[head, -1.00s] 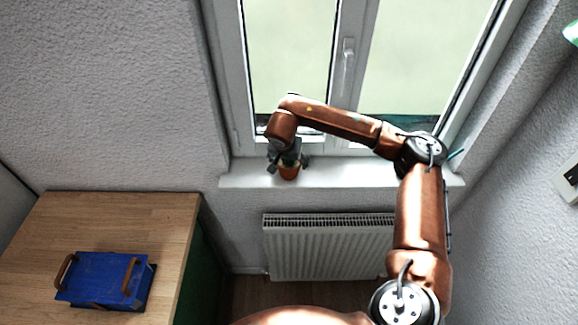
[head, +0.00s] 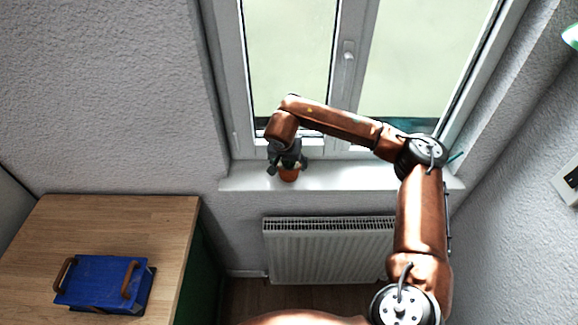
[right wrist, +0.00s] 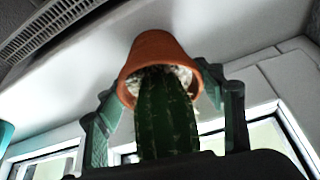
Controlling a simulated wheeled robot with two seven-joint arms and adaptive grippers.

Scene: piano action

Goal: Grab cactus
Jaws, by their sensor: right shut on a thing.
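The cactus is a green ribbed plant (right wrist: 166,115) in a terracotta pot (right wrist: 160,58), seen in the right wrist view between my gripper's fingers. In the head view the pot (head: 289,175) shows at the left part of the white windowsill, and the plant is mostly hidden by my gripper. My right gripper (head: 287,165) comes down over it from above; in the right wrist view its fingers (right wrist: 168,100) lie on both sides of the pot near the rim. It is shut on the potted cactus. I cannot tell whether the pot touches the sill. My left gripper is not in view.
The windowsill (head: 380,177) is clear to the right of the pot. The closed window (head: 345,80) stands behind it and a radiator (head: 328,250) hangs below. A blue box with brown handles (head: 100,280) sits on a wooden top (head: 130,220) at the lower left.

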